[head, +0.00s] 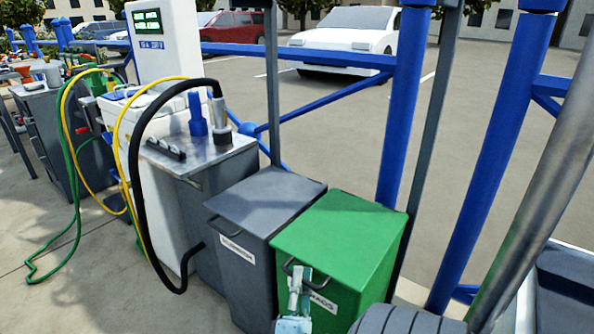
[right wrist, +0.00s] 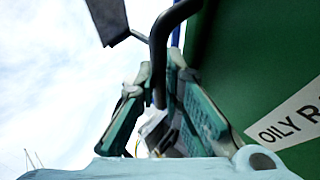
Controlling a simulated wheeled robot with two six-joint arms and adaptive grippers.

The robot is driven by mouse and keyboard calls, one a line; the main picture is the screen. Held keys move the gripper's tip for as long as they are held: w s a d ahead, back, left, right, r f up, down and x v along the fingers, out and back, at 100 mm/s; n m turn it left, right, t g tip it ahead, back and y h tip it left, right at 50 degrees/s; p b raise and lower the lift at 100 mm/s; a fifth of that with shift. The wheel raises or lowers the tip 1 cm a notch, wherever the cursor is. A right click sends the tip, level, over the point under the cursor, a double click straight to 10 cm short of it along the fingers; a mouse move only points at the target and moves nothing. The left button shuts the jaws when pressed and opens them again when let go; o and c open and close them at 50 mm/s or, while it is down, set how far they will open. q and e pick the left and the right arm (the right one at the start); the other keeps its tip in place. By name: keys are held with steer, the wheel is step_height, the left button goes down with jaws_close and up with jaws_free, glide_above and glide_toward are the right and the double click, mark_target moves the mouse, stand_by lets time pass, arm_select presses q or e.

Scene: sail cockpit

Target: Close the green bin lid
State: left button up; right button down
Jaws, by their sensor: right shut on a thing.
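The green bin (head: 325,262) stands at the lower middle of the head view, with a white "OILY RAGS" label (right wrist: 288,125) on its front. Its green lid (head: 345,232) looks flat on top, and I see no gap beneath it. A dark bar handle (right wrist: 158,50) sticks out at the front edge. My right gripper (head: 298,275) is at this handle, in front of the bin. In the right wrist view, its fingers (right wrist: 160,85) are shut around the handle bar. Part of the label is hidden behind the gripper in the head view. My left gripper does not show.
A grey bin (head: 262,200) stands close against the green bin's left side. Beyond it is a grey cabinet (head: 205,160) with a black hose (head: 142,200). Blue posts (head: 402,110) rise behind the bins. A dark tyre (head: 400,322) is at the lower right.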

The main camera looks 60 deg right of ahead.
steer(key=shift+f, duration=0.1)
steer(key=c, duration=1.7)
jaws_free()
steer(key=shift+d+f, duration=0.1)
steer(key=shift+d, duration=0.05)
steer(key=v, duration=0.7)
steer(key=shift+a+f, duration=0.1)
steer(key=shift+a, duration=0.15)
